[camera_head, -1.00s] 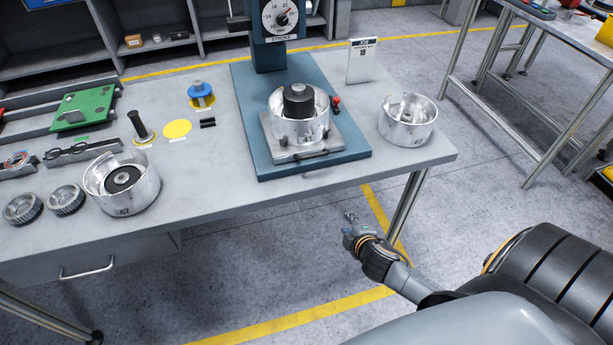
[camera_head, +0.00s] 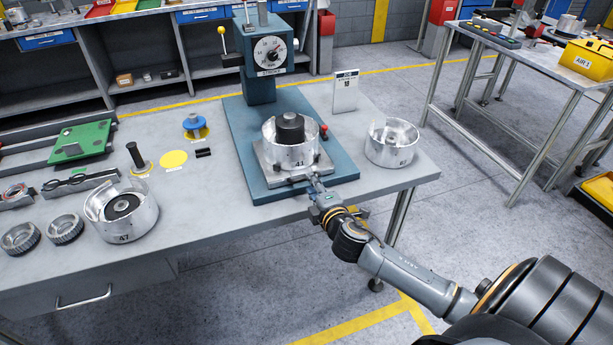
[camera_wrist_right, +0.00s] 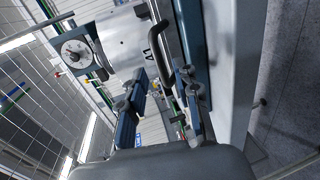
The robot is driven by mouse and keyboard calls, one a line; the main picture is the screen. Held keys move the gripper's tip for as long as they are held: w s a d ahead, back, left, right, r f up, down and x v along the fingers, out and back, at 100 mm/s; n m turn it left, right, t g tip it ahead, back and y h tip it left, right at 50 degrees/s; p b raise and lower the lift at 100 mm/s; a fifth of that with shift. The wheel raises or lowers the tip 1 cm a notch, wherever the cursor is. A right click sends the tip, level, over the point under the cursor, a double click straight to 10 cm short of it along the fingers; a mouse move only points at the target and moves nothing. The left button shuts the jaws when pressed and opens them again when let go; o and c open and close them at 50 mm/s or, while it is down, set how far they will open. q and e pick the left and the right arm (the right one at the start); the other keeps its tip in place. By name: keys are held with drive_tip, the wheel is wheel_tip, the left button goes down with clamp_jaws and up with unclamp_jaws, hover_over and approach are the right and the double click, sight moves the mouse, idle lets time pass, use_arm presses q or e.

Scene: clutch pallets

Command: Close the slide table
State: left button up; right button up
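The slide table (camera_head: 267,170) is a grey plate on the blue base of the press, set forward of the press column. A metal cup marked 41 (camera_head: 287,152) with a dark core stands on it. The black bar handle (camera_wrist_right: 166,36) at its front edge shows clearly in the right wrist view; in the head view my gripper partly covers it. My right gripper (camera_head: 318,187) is just in front of the slide table, close to the handle. In the right wrist view its two fingers (camera_wrist_right: 160,86) are apart, with the handle just beyond the tips. My left gripper is not in view.
The press head with a dial (camera_head: 268,55) stands behind the slide table. A red knob (camera_head: 323,130) and a sign (camera_head: 345,92) are to its right, with another metal cup (camera_head: 391,143) near the table's right edge. Cup 47 (camera_head: 122,209) and gears stand left.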

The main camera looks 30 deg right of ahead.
drive_tip(key=shift+x, duration=2.5)
clamp_jaws()
drive_tip(key=shift+f, duration=0.1)
